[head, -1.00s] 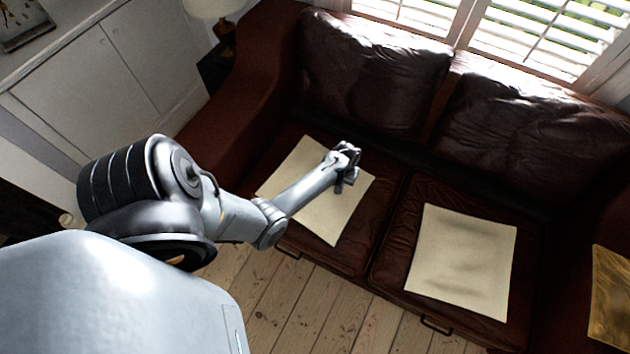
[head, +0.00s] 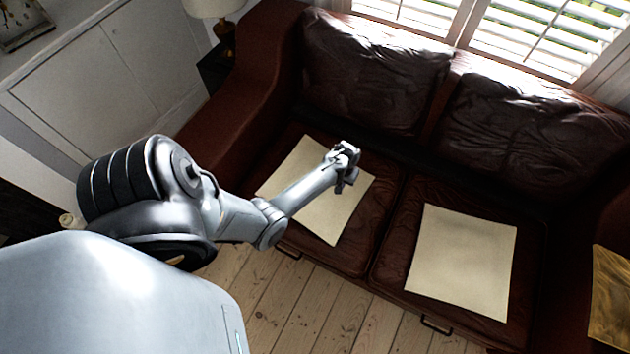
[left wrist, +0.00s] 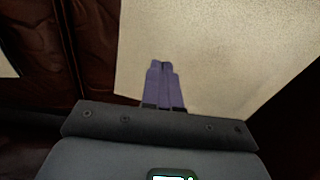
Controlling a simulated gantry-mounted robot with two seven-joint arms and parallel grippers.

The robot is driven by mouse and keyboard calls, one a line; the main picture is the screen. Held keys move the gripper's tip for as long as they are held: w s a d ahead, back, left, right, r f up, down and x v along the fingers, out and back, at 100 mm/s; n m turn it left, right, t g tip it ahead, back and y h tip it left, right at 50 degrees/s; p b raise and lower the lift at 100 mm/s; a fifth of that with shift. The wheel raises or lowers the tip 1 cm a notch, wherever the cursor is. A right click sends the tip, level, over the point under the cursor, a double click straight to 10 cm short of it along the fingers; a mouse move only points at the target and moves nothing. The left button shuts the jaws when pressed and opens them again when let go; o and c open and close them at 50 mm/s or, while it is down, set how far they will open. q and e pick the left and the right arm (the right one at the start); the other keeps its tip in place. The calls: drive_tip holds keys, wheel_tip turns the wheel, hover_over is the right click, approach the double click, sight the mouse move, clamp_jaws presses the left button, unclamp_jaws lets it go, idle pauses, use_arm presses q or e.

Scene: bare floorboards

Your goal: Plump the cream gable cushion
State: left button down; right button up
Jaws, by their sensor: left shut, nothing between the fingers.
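Two flat cream cushions lie on the sofa seats in the head view; I cannot tell which is the gable cushion. The left cream cushion (head: 334,214) is partly hidden by my left arm. The right cream cushion (head: 462,262) lies apart from my arm, and its face looks smooth. My left gripper (head: 349,160) is over the far right part of the left cushion, shut and empty. In the left wrist view its purple fingers (left wrist: 162,68) are together in front of cream fabric (left wrist: 225,60); contact cannot be told. My right gripper is not in view.
The dark red leather sofa (head: 395,228) has two back cushions along the window side. A gold cushion (head: 610,300) is at the right edge. A lamp (head: 213,8) stands behind the left armrest. Bare floorboards (head: 320,320) lie in front.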

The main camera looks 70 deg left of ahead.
sight(339, 197)
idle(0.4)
use_arm(q)
drive_tip(key=shift+f+b, duration=2.95)
drive_tip(key=shift+f, duration=1.3)
drive_tip(key=shift+f, duration=0.15)
drive_tip(key=shift+r+p, duration=0.5)
drive_tip(key=shift+r, duration=0.05)
wheel_tip(339, 197, up, 9)
drive_tip(key=p, duration=1)
